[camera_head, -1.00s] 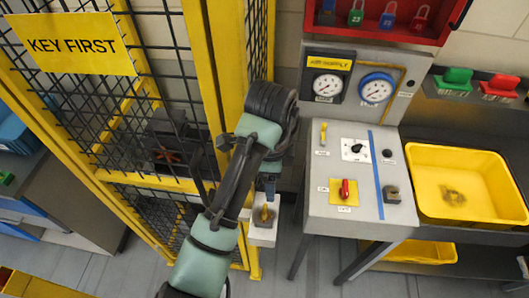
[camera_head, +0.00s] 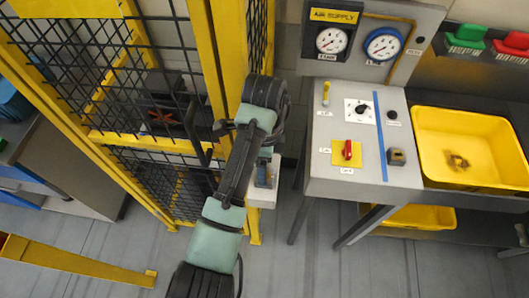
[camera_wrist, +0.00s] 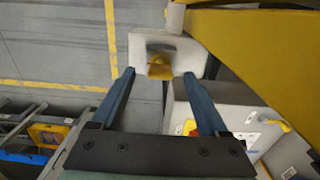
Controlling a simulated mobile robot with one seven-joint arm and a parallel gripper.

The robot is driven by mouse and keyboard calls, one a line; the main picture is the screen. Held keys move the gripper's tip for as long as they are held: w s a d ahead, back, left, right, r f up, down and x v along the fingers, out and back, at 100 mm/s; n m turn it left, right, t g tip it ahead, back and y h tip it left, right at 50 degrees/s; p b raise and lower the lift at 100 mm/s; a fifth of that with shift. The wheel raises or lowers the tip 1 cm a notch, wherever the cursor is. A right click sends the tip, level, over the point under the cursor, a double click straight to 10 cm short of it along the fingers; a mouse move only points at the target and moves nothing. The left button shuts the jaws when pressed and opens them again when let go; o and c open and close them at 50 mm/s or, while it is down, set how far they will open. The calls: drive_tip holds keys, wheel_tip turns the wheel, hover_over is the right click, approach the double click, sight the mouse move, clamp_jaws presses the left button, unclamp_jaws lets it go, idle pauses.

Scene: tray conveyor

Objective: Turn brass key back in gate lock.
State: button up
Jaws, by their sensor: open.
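The gate lock is a pale box (camera_head: 264,198) on the yellow gate post, low beside the mesh. It also shows in the wrist view (camera_wrist: 137,42), with a dark recess in its face. The brass key (camera_wrist: 160,70) sits in that recess. My gripper (camera_wrist: 158,75) is open, its two blue fingers pointing at the lock, one on each side of the key with gaps; I cannot tell whether the tips reach its depth. In the head view my gripper (camera_head: 265,172) is in front of the lock, and the key is hidden there.
The yellow-framed mesh gate (camera_head: 205,75) stands close on the left. A grey control panel (camera_head: 325,175) with a red switch (camera_head: 348,150) stands to the right of my gripper. A yellow tray (camera_head: 425,150) is farther right. The grey floor (camera_head: 330,275) in front is clear.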

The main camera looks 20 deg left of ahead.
drive_tip(key=shift+f, duration=1.05)
clamp_jaws()
